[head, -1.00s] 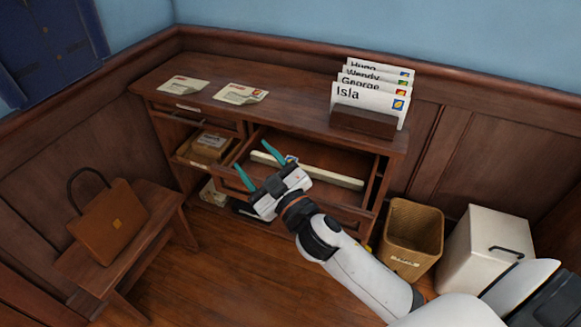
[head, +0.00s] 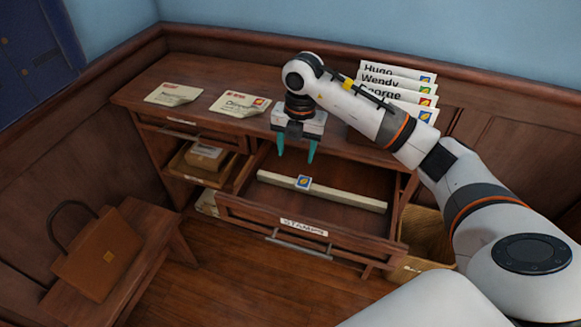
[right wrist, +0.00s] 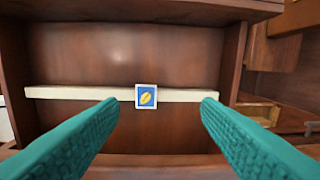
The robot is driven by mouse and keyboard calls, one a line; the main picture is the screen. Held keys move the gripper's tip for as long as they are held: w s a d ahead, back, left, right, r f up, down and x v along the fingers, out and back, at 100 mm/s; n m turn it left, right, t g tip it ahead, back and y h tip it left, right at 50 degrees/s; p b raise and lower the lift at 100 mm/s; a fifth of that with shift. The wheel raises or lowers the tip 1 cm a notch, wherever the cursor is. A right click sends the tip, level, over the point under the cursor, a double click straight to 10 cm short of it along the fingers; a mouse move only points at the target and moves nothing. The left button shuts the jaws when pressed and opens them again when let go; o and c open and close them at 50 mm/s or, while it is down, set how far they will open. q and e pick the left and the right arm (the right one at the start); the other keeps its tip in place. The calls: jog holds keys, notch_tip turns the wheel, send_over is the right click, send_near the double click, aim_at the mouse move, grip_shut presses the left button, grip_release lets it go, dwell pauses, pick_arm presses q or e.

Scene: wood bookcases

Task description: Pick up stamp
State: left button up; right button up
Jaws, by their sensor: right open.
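The stamp (head: 304,182) is a small square with a blue field, a yellow mark and a white border. It rests on a pale bar (head: 350,196) that runs across the open drawer labelled STAMPS (head: 330,241). In the right wrist view the stamp (right wrist: 146,97) shows near the middle, between and beyond the fingertips. My right gripper (head: 297,158) is open and empty, with its teal fingers pointing down above the drawer, a little above and left of the stamp. My left gripper is not in view.
Two envelopes (head: 173,94) (head: 240,103) lie on the desk top (head: 200,70). Upright name cards (head: 398,76) stand at the right, partly behind my arm. A smaller open compartment (head: 183,165) holds a box. A brown bag (head: 105,250) sits on a bench at left.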

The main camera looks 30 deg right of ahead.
jog(key=d, duration=0.1)
send_over(303, 183)
jog(key=shift+m+h, duration=0.3)
jog(key=f, duration=0.5)
jog(key=shift+a+f, duration=0.2)
jog(key=shift+a, duration=0.15)
jog(key=shift+f, duration=0.55)
jog(key=f, duration=0.3)
jog(key=shift+d+f+p, duration=0.3)
jog(key=shift+d+p, duration=0.05)
jog(key=shift+f, duration=0.4)
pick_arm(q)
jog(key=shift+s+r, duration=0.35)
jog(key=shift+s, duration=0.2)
pick_arm(e)
jog(key=shift+f, duration=0.1)
